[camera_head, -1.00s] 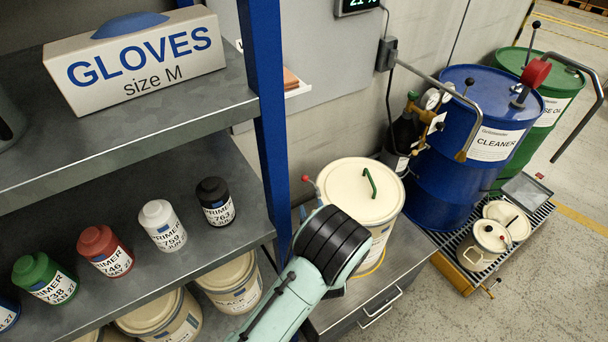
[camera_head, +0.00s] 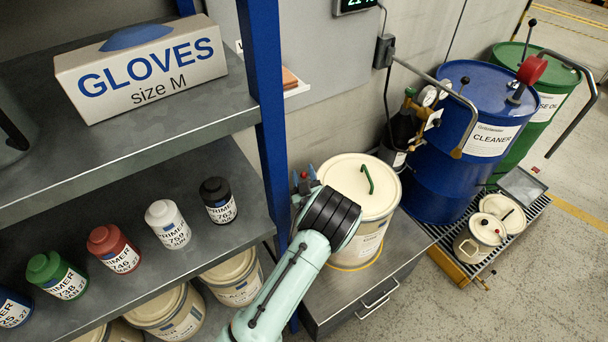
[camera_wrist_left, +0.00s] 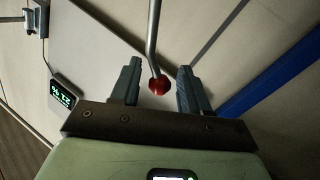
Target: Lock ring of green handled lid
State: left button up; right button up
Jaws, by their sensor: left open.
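The cream drum (camera_head: 372,236) stands on the grey cabinet, with a lid (camera_head: 345,185) carrying a green handle (camera_head: 367,179). A lever with a red ball knob (camera_head: 304,175) rises at the drum's left side. My left gripper (camera_head: 304,181) is at this knob, its wrist partly in front of the drum. In the left wrist view, the red knob (camera_wrist_left: 159,86) and its metal rod (camera_wrist_left: 153,40) lie between the two spread fingers of my left gripper (camera_wrist_left: 159,68), with a gap on each side. The ring's lower lever end is hidden. My right gripper is not in view.
A blue shelf post (camera_head: 270,120) stands close to the left of my gripper. The shelves hold a glove box (camera_head: 140,68) and several primer bottles. A blue drum (camera_head: 440,180) and small cans (camera_head: 478,245) stand to the right. The cabinet top (camera_head: 408,243) is clear in front of the drum.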

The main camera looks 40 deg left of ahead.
pick_arm(q)
grip_shut()
jog(key=shift+w+d+m, duration=0.1)
jog(key=shift+m, duration=0.2)
jog(key=shift+w+d+r+m, duration=0.25)
jog(key=shift+w+d+m, duration=0.15)
jog(key=shift+m, duration=0.4)
jog(key=shift+w+d+r+m, duration=0.15)
jog(key=shift+w+d+m, duration=0.2)
jog(key=shift+m, duration=0.45)
jog(key=shift+w+d+m, duration=0.3)
jog(key=shift+w+m, duration=0.15)
jog(key=shift+m, duration=0.4)
jog(key=shift+w+d+m, duration=0.3)
jog(key=shift+w+m, duration=0.15)
jog(key=shift+m, duration=0.4)
